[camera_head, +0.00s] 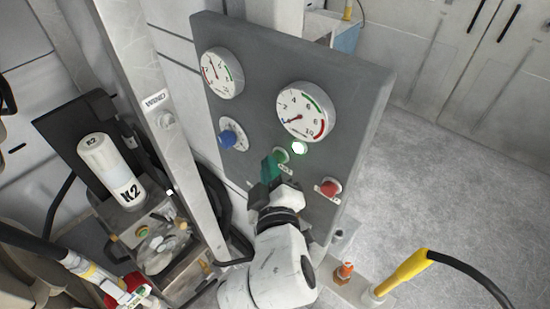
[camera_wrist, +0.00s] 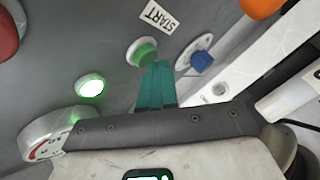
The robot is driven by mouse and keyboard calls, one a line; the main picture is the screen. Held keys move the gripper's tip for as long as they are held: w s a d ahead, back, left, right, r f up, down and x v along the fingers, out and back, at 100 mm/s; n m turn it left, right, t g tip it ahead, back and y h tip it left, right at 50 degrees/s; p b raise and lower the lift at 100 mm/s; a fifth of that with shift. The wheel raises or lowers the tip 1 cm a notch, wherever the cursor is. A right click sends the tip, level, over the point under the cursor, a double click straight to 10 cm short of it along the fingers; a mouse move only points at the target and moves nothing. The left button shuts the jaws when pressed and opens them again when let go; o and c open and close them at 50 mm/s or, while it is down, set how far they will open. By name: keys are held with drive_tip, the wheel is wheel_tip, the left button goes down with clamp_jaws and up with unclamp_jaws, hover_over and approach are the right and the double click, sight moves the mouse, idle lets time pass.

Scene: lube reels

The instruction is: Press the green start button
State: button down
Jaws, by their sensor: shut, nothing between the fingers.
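The green start button (camera_wrist: 142,52) has a pale ring and sits on the grey panel beside a START label (camera_wrist: 159,17). In the head view the start button (camera_head: 281,155) is partly hidden behind my fingers. My gripper (camera_head: 271,162) has teal fingers, shut with nothing between them. In the wrist view my gripper (camera_wrist: 158,66) has its tips at the button's lower right edge, overlapping it in the picture. I cannot tell whether they touch it. A round lamp (camera_head: 299,148) next to the button glows whitish green; it also shows in the wrist view (camera_wrist: 90,85).
The panel (camera_head: 350,110) also carries a red button (camera_head: 329,188), a blue knob (camera_head: 228,138) and two gauges, the larger one (camera_head: 305,112) above the lamp. A metal post (camera_head: 155,100) stands left of the panel. A yellow-handled hose (camera_head: 402,272) is at lower right.

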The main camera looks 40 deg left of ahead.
drive_tip(key=shift+s, duration=0.1)
drive_tip(key=shift+s+b, duration=0.35)
drive_tip(key=shift+s, duration=0.45)
drive_tip(key=shift+s+a+b, duration=0.2)
drive_tip(key=shift+s+b, duration=0.6)
drive_tip(key=shift+s, duration=1.7)
